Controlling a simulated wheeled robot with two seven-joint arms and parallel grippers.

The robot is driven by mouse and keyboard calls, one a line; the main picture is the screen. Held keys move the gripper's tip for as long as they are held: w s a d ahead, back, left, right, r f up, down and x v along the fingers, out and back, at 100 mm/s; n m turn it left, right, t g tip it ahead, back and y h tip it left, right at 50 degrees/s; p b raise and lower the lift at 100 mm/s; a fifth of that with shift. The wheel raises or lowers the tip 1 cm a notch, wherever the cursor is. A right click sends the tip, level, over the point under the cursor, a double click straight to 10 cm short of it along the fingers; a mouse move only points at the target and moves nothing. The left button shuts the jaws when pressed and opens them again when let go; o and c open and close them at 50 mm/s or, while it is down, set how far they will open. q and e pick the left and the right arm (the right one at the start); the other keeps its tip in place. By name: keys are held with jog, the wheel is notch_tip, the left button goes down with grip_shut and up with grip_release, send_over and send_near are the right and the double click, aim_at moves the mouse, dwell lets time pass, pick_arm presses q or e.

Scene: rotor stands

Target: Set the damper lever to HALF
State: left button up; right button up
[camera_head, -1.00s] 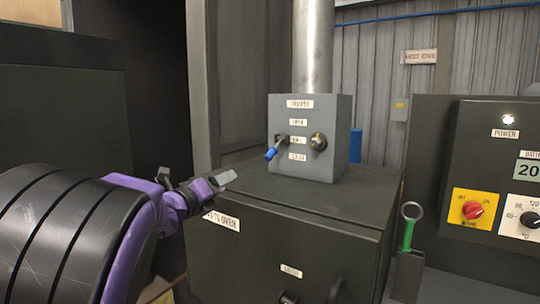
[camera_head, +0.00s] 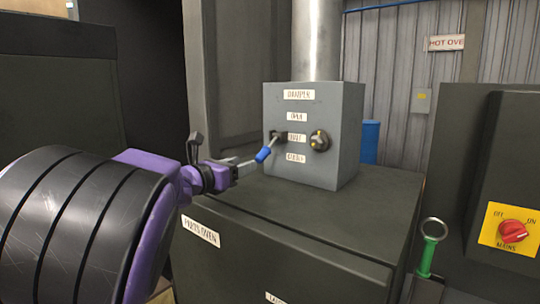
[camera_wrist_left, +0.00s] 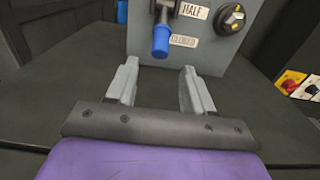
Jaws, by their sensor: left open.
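The grey damper box (camera_head: 313,135) has labels reading DAMPER, OPEN, HALF and CLOSED from top to bottom. The damper lever (camera_head: 263,154) has a blue tip and slants down and outward from its pivot on the box front. In the left wrist view, the blue tip (camera_wrist_left: 161,42) sits beside the CLOSED label (camera_wrist_left: 183,41), below the HALF label (camera_wrist_left: 194,11). My left gripper (camera_head: 250,165) is close to the blue tip. In the wrist view its open fingers (camera_wrist_left: 160,75) are spread on either side of the tip's line, with the tip just beyond them.
The box stands on the dark parts oven (camera_head: 350,215), with a metal pipe (camera_head: 316,40) rising behind it. A dark knob (camera_head: 319,140) sits right of the lever. A green-handled tool with a ring (camera_head: 428,255) stands at the right, near a red mains switch (camera_head: 513,231).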

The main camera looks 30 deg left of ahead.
aim_at(257, 158)
pick_arm(q)
jog(key=w+p, duration=0.1)
jog(key=w, duration=0.1)
jog(key=w+r+p, duration=0.1)
jog(key=w+p, duration=0.1)
jog(key=shift+w+d+r, duration=0.1)
jog(key=shift+w+d, duration=0.05)
jog(key=shift+d, duration=0.05)
jog(key=w+p, duration=0.1)
jog(key=w, duration=0.1)
jog(key=w+f+p, duration=0.1)
jog(key=w, duration=0.2)
jog(key=shift+d, duration=0.1)
jog(key=shift+s+r, duration=0.1)
jog(key=shift+s, duration=0.05)
jog(key=shift+c, duration=0.7)
grip_shut()
